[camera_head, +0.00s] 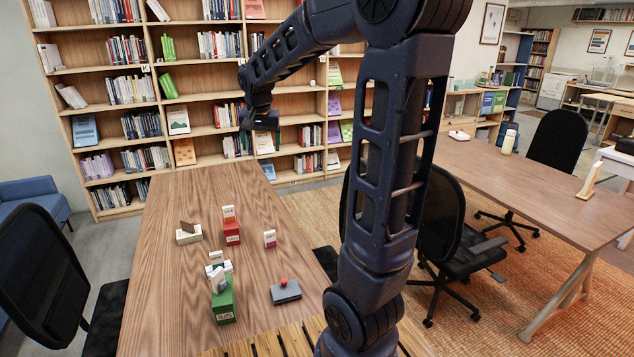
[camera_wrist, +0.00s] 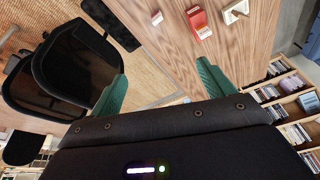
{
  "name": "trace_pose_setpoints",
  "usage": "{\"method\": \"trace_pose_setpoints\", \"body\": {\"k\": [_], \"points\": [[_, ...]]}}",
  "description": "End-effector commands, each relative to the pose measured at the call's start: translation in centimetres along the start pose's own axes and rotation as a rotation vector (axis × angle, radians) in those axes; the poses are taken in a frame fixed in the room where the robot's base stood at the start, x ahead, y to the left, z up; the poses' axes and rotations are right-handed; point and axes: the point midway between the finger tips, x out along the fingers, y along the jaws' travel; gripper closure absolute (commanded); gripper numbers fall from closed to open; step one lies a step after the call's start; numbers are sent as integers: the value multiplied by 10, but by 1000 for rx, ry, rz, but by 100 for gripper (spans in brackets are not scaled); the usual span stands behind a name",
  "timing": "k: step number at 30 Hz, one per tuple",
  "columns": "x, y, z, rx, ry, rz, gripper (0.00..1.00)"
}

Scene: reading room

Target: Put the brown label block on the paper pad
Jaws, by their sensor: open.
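A small cream box-like thing (camera_head: 188,238) with a brown piece (camera_head: 190,227) tilted on it stands at the left of the wooden table; it also shows at the top of the wrist view (camera_wrist: 235,13). I cannot tell whether the brown piece is the brown label block. A flat dark grey slab (camera_head: 286,293) with a red knob lies near the front right; I cannot tell whether it is the paper pad. My gripper (camera_wrist: 163,69) is open and empty, its green fingers apart. In the head view it hangs high beyond the table items.
A red box (camera_head: 232,233) bears an orange-labelled white block (camera_head: 229,213). A magenta-labelled block (camera_head: 270,239) stands to its right. A green box (camera_head: 223,306) with pale items on top stands nearer. The table's far part is clear. Chairs and bookshelves surround it.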

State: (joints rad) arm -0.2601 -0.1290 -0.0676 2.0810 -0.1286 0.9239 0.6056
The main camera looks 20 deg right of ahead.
Motion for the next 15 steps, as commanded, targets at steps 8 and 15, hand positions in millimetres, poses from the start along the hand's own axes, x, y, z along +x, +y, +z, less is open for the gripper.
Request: {"method": "trace_pose_setpoints", "body": {"k": [8, 15], "points": [[-36, 66, 65, -101, 28, -36, 19], [-51, 112, 128, -196, 59, -55, 19]]}}
